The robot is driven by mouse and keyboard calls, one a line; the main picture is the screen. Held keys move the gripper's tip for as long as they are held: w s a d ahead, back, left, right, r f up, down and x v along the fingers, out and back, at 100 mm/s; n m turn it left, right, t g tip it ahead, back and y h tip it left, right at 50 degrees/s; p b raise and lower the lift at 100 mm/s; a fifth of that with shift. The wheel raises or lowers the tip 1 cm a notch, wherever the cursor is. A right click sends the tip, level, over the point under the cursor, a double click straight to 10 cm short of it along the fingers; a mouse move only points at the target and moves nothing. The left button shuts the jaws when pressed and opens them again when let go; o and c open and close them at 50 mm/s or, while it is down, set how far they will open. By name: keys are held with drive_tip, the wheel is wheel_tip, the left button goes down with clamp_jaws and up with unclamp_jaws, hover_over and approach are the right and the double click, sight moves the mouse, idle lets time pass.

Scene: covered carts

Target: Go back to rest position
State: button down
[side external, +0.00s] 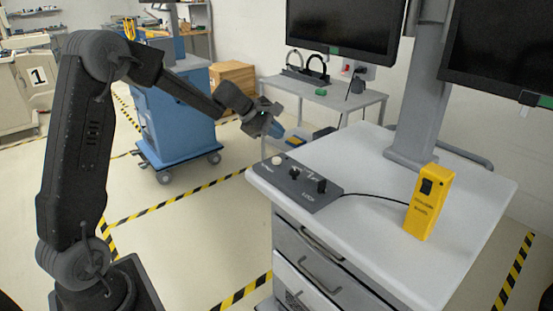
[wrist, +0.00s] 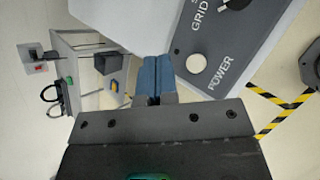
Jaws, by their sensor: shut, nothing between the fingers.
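My gripper (side external: 275,129) is shut and empty, held out in the air just off the left corner of the white-topped cart (side external: 400,247). In the wrist view its two blue fingers (wrist: 152,77) are together. The dark control panel (side external: 302,182) lies on the cart top, to the right of and below my gripper in the side view. In the wrist view the panel (wrist: 213,72) shows a round white knob (wrist: 196,63) beside the word POWER, close to the fingers but apart from them.
A yellow box (side external: 430,203) stands on the cart, with a black cable to the panel. Monitors (side external: 343,27) rise behind. A blue cart (side external: 178,118) stands behind my arm. A grey side table (side external: 325,97) stands at the back. Striped tape (side external: 180,197) marks open floor.

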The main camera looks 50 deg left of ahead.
drive_tip(key=s+d+r+m+g, duration=0.1)
drive_tip(key=s+d+r+m, duration=0.3)
drive_tip(key=s+d+m, duration=0.3)
drive_tip(key=s+d+r+m+g, duration=0.1)
drive_tip(key=s+d+r+m, duration=0.35)
drive_tip(key=s+d, duration=0.3)
drive_tip(key=s+f+m+y, duration=0.1)
drive_tip(key=s+m+y, duration=0.1)
drive_tip(key=s+m, duration=0.3)
drive_tip(key=s+d+f+m+y, duration=0.1)
drive_tip(key=s+m, duration=0.4)
drive_tip(key=s, duration=0.7)
drive_tip(key=shift+s+d+f+m+g+y, duration=0.25)
drive_tip(key=shift+f+m+g+y, duration=0.15)
drive_tip(key=shift+f, duration=0.2)
drive_tip(key=c, duration=1.8)
unclamp_jaws()
drive_tip(key=shift+w, duration=0.1)
